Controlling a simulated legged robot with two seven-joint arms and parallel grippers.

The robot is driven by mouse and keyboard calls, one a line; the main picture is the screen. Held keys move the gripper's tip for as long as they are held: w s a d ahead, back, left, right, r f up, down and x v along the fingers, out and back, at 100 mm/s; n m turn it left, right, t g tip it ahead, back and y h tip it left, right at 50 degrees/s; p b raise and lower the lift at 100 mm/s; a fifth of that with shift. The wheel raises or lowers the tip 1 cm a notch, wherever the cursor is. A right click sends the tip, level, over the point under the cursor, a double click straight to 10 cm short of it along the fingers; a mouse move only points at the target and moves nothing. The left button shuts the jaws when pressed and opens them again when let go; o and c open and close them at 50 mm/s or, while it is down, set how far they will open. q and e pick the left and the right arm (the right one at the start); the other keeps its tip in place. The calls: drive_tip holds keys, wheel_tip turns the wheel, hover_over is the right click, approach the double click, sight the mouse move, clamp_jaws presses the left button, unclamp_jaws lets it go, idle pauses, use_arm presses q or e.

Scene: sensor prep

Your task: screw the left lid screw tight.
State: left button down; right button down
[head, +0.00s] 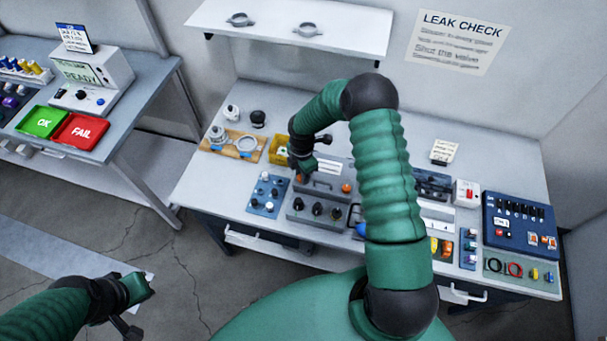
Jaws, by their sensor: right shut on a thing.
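A grey box with a lid (322,187) and a bar handle stands near the middle of the bench. The left lid screw (299,178) is a small orange knob at the lid's left end, partly covered by my gripper. The right lid screw (347,188) is a like orange knob at the other end. My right gripper (301,171) points down over the left lid screw and is shut on it. How deep the screw sits is too small to tell. My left gripper (140,290) hangs low over the floor, away from the bench; its jaws are unclear.
My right arm hides bench to the right. A side table with green OK (42,121) and red FAIL (80,131) pads stands left.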

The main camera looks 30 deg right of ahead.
drive_tip(key=m, duration=0.2)
drive_tip(key=m+b, duration=0.1)
drive_tip(key=m, duration=0.1)
drive_tip(key=shift+w+a+m, duration=0.1)
drive_tip(key=shift+a+m, duration=0.2)
drive_tip(key=shift+a, duration=0.1)
drive_tip(key=m+b, duration=0.1)
drive_tip(key=m, duration=0.2)
drive_tip(key=shift+m, duration=0.3)
drive_tip(key=m+b, duration=0.1)
drive_tip(key=m, duration=0.2)
drive_tip(key=shift+w+r+m, duration=0.1)
drive_tip(key=shift+m, duration=0.2)
drive_tip(key=m+b, duration=0.1)
drive_tip(key=m, duration=0.3)
drive_tip(key=shift+w+r+m, duration=0.1)
drive_tip(key=shift+m, duration=0.2)
drive_tip(key=m, duration=0.3)
drive_tip(key=shift+d+m+b, duration=0.1)
drive_tip(key=shift+m+b, duration=0.2)
drive_tip(key=m, duration=0.3)
drive_tip(key=shift+m, duration=0.3)
drive_tip(key=m, duration=0.3)
drive_tip(key=shift+d+r+m, duration=0.1)
drive_tip(key=shift+m, duration=1.7)
drive_tip(key=shift+d, duration=0.1)
